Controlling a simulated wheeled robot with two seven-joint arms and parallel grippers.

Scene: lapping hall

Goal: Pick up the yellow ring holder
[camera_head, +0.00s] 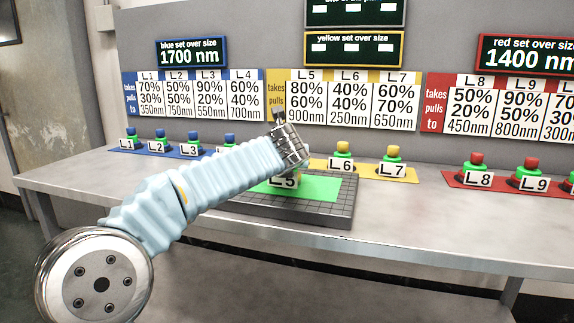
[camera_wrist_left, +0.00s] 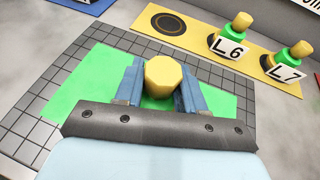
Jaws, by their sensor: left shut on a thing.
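The yellow ring holder labelled L5 (camera_head: 285,182) is on or just over the green pad (camera_head: 323,187), mostly hidden behind my left arm in the head view. In the left wrist view its yellow knob (camera_wrist_left: 163,75) sits between the two blue fingers of my left gripper (camera_wrist_left: 161,88), which is shut on it. My left gripper (camera_head: 289,147) also shows in the head view, with its fingertips hidden. I cannot tell whether the holder touches the pad. My right gripper is not in view.
Yellow-topped holders L6 (camera_head: 343,148) and L7 (camera_head: 394,154) stand on the yellow mat (camera_wrist_left: 137,22), beside an empty dark round spot (camera_wrist_left: 168,23). Blue holders stand at the left, red holders (camera_head: 477,158) at the right. A grey gridded plate (camera_head: 335,216) surrounds the green pad.

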